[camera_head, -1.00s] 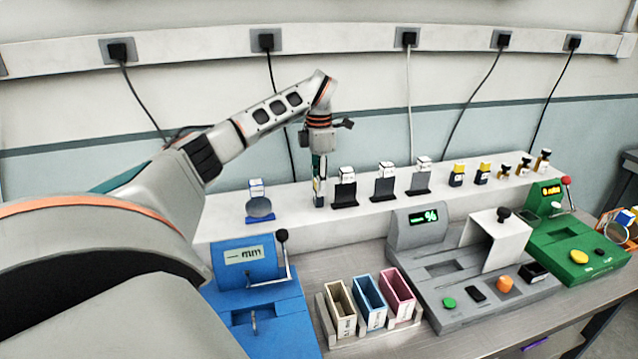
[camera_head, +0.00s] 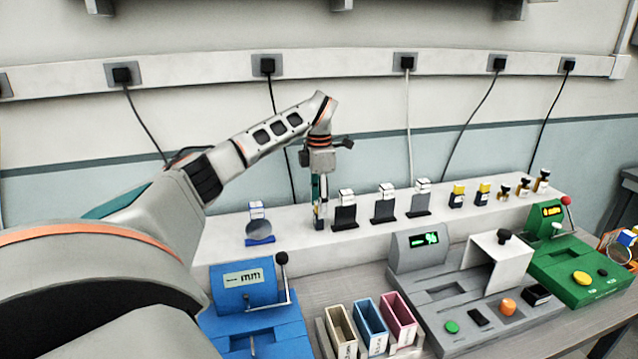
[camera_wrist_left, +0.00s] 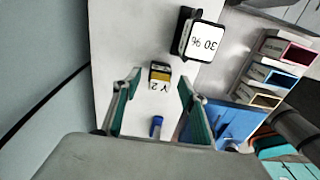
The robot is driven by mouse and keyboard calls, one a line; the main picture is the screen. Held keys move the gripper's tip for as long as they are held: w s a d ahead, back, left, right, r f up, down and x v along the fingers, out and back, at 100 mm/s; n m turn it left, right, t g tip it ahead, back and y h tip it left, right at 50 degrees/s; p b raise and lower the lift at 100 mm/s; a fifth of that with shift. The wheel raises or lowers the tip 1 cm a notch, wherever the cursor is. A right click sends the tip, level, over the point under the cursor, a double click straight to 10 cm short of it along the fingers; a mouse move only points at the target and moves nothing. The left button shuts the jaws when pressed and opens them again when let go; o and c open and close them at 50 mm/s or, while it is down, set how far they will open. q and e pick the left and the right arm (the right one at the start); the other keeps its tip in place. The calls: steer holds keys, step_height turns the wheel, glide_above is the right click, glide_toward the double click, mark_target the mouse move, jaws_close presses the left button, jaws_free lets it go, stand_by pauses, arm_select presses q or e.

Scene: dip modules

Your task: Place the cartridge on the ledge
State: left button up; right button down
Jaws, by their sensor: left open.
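The cartridge, a small dark block with a yellow band and a white label reading "Y 2" (camera_wrist_left: 160,76), stands on the white ledge (camera_head: 300,253). In the left wrist view it lies between and just beyond my fingertips, with gaps on both sides. My left gripper (camera_head: 320,212) points down over the ledge, left of the row of dark holders. It is open, also in the left wrist view (camera_wrist_left: 158,82), and not touching the cartridge there. In the head view the fingers largely hide the cartridge. My right gripper is not in view.
Dark holders with white cards (camera_head: 384,205) stand close to the right of the gripper. A blue stand with a round disc (camera_head: 259,232) is to its left. Yellow-and-dark blocks and small bottles (camera_head: 541,181) stand farther right. A blue machine (camera_head: 243,285), bins and a grey machine (camera_head: 420,255) are in front.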

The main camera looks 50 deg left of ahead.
arm_select(q)
step_height(320, 180, up, 11)
stand_by(0.5)
stand_by(0.6)
